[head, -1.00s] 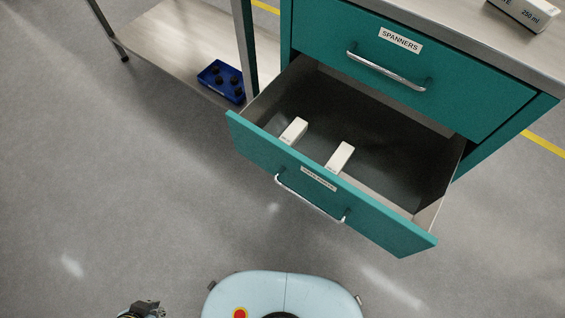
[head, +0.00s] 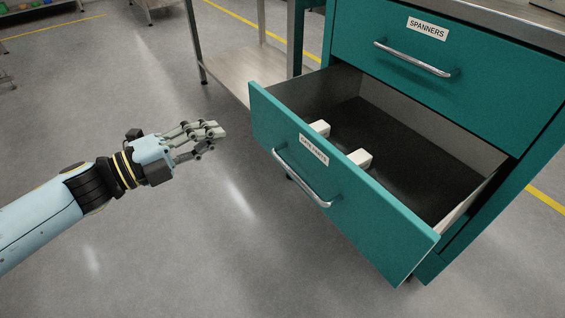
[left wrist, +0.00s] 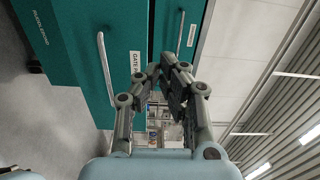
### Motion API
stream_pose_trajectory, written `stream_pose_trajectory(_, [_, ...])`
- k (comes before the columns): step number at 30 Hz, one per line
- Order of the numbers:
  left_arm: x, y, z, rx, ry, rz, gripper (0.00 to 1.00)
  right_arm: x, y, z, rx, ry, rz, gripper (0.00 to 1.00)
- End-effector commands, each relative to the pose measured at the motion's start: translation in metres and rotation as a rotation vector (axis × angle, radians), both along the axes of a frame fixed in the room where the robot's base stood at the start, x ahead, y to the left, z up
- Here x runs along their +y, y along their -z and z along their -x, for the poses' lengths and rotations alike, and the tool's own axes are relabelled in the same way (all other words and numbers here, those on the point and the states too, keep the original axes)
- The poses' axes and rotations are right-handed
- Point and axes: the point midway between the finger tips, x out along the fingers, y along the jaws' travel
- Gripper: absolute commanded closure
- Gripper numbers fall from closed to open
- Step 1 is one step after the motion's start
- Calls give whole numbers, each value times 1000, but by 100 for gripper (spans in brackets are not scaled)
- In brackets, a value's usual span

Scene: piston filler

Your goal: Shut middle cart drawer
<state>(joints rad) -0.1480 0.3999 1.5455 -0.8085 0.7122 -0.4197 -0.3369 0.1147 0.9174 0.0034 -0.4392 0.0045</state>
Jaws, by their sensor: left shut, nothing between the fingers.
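The open drawer (head: 345,188) is teal with a chrome bar handle (head: 300,180) and a small white label on its front. It is pulled well out of the cart and holds two white boxes (head: 359,159). My left gripper (head: 218,131) is shut and empty, to the left of the drawer front and apart from it. The left wrist view shows the shut fingers (left wrist: 163,72) in front of the teal drawer front (left wrist: 125,40), with its chrome handle (left wrist: 106,68) to their left. My right gripper is in neither view.
Above the open drawer is a shut drawer (head: 485,95) labelled SPANNERS with its own handle. A metal table with a lower shelf (head: 243,75) stands behind at the left. The grey floor (head: 130,240) around my left arm is clear.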

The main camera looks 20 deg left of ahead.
Motion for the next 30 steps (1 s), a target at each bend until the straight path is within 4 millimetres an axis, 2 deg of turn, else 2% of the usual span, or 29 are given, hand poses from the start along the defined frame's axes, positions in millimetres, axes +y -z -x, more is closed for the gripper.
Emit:
stream_pose_trajectory(1, [1, 13, -2, -9, 11, -17, 100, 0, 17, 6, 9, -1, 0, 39])
stream_pose_trajectory(8, [6, 25, -9, -19, 18, -36, 100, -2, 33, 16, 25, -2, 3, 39])
stream_pose_trajectory(14, [-6, 23, -26, -22, 15, -32, 100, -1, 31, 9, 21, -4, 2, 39])
stream_pose_trajectory(24, [-50, 24, -83, -21, 14, -30, 100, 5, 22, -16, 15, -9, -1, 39])
stream_pose_trajectory(30, [-70, 24, -107, -18, 14, -31, 100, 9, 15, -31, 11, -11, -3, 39])
